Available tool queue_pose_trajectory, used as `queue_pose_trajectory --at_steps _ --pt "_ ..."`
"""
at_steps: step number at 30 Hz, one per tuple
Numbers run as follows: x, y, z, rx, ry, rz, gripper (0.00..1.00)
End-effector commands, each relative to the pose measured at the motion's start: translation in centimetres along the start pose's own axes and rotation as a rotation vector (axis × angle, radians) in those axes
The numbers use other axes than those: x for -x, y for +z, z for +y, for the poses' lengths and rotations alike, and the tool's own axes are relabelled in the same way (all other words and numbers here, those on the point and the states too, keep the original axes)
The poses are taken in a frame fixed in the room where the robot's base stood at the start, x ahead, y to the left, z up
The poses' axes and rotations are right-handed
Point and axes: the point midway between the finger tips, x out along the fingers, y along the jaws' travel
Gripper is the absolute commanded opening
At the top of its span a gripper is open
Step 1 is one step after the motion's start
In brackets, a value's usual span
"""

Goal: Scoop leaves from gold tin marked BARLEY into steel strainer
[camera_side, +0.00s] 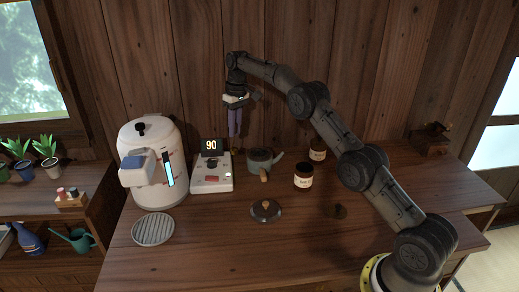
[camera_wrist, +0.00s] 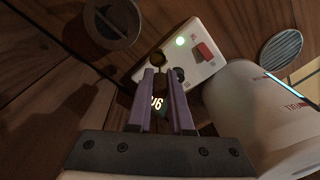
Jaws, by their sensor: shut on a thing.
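My gripper (camera_side: 235,128) is raised above the table behind the white scale, its purple fingers pointing down. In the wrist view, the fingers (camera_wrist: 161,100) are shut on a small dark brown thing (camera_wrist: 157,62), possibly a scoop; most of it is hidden. Two tins with pale labels stand right of the teapot: a front tin (camera_side: 303,182) and a back tin (camera_side: 318,154), partly behind my arm. Their lettering is too small to read, so I cannot tell which is BARLEY. I cannot make out a steel strainer.
The white scale (camera_side: 212,184) reads 90. A white kettle (camera_side: 160,178) stands left, with a slatted round plate (camera_side: 153,229) before it. A teapot (camera_side: 260,160) stands right of the scale. A dark lid (camera_side: 266,211) lies in front. The table's front middle is clear.

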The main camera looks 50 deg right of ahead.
Motion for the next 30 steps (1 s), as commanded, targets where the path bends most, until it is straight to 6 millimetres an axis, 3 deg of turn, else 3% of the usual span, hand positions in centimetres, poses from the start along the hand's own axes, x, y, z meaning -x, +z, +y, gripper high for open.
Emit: queue_pose_trajectory --at_steps 30 --pt "-0.2 -0.8 -1.4 0.001 0.076 -0.040 0.00"
